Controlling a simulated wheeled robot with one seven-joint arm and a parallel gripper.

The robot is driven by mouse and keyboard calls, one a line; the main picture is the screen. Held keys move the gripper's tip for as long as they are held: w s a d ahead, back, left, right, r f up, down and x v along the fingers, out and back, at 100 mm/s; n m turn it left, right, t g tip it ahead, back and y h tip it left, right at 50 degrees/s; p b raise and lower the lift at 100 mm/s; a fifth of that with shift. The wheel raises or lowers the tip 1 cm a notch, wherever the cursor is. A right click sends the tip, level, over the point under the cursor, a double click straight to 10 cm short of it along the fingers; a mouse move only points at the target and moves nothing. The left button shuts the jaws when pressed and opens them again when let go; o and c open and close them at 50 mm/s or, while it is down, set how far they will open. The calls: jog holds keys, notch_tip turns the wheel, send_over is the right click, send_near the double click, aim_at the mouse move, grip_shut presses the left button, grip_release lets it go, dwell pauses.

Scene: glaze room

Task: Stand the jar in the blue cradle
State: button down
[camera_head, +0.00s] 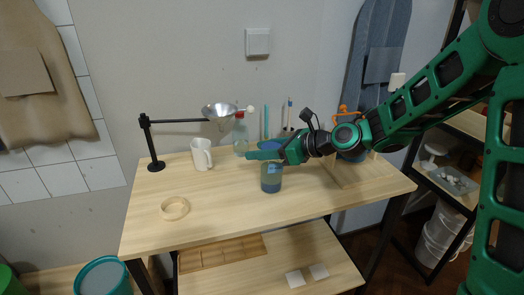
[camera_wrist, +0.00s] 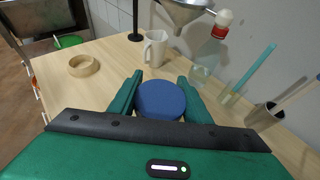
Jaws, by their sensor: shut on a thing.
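The jar (camera_head: 271,180) is clear with blue contents and stands upright near the middle of the table. Its round blue lid (camera_wrist: 160,99) fills the space between my fingers in the wrist view. My gripper (camera_head: 265,155) is shut on the jar near its top, and its fingers (camera_wrist: 159,83) lie on both sides of the lid. I cannot tell whether the jar's base touches the table. No blue cradle shows clearly. A bluish thing (camera_head: 352,156) at the right of the table is mostly hidden behind my arm, and I cannot tell what it is.
A pale wooden ring (camera_head: 174,209) lies at the table's front left. A white mug (camera_head: 201,154), a black stand with a metal funnel (camera_head: 219,111), a red-capped bottle (camera_head: 240,136) and a brush holder (camera_wrist: 264,117) stand along the back. The table's front middle is clear.

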jog(key=c, duration=0.9)
grip_release()
jog(key=shift+f, duration=0.1)
jog(key=shift+c, duration=0.2)
jog(key=v, duration=1.2)
